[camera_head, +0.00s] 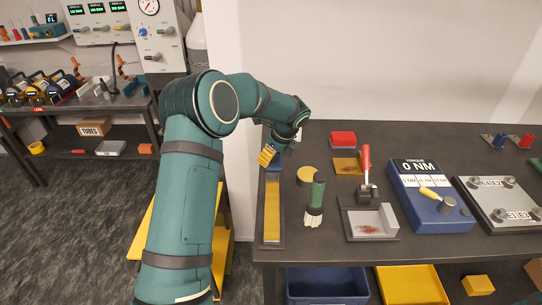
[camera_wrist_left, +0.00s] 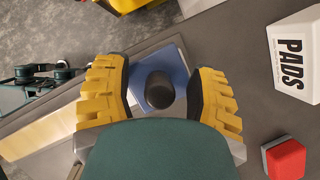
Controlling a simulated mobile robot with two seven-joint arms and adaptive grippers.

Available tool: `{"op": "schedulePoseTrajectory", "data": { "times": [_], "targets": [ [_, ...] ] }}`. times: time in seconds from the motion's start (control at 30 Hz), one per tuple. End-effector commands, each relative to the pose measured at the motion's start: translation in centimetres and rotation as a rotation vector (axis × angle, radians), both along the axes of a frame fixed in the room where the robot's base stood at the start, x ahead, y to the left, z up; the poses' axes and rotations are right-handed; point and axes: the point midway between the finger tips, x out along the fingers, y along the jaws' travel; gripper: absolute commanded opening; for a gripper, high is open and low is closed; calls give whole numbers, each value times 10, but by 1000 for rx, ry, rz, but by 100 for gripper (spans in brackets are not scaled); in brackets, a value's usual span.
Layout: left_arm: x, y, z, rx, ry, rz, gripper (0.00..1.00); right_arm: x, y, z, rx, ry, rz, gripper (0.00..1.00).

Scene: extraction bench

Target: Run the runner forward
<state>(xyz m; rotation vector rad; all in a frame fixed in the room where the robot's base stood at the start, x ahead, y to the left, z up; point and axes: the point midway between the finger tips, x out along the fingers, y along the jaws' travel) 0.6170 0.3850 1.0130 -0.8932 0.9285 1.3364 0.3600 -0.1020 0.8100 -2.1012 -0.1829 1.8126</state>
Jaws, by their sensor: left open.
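The runner (camera_wrist_left: 178,62) is a blue block with a dark round knob (camera_wrist_left: 159,90) on top. It sits at the far end of a long rail with a yellow strip (camera_head: 271,215) on the left part of the bench. In the head view the runner (camera_head: 275,167) is partly covered by my gripper. My left gripper (camera_head: 267,155) is over the runner, with its yellow ridged fingers open. In the left wrist view the knob stands between the two fingers, with gaps on both sides. Whether the fingers reach down beside it is hard to tell. My right gripper is not in view.
Right of the rail stand a brush with a green handle (camera_head: 317,190), a yellow round disc (camera_head: 306,174), a red block (camera_head: 342,139) and a grey tray with a lever (camera_head: 390,215). The blue torque box (camera_head: 432,213) is farther right. The strip's near part is clear.

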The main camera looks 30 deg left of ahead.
Motion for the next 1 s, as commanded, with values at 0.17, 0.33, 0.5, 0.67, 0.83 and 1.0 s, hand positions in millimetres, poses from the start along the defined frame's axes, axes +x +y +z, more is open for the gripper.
{"op": "schedulePoseTrajectory", "data": {
  "times": [0.17, 0.33, 0.5, 0.67, 0.83, 1.0],
  "targets": [
    [0, 0, -1, 0, 0, 0, 57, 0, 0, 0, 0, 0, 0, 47],
    [0, 0, -1, 0, 0, 0, 28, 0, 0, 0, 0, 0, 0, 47],
    [0, 0, -1, 0, 0, 0, 0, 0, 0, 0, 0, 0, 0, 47],
    [0, 0, -1, 0, 1, 0, 0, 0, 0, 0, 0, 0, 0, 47],
    [-2, -1, -1, 0, 4, -1, 0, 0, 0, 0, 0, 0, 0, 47],
    [-13, -8, -2, -1, 6, -2, 0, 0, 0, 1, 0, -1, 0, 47]
  ]
}}
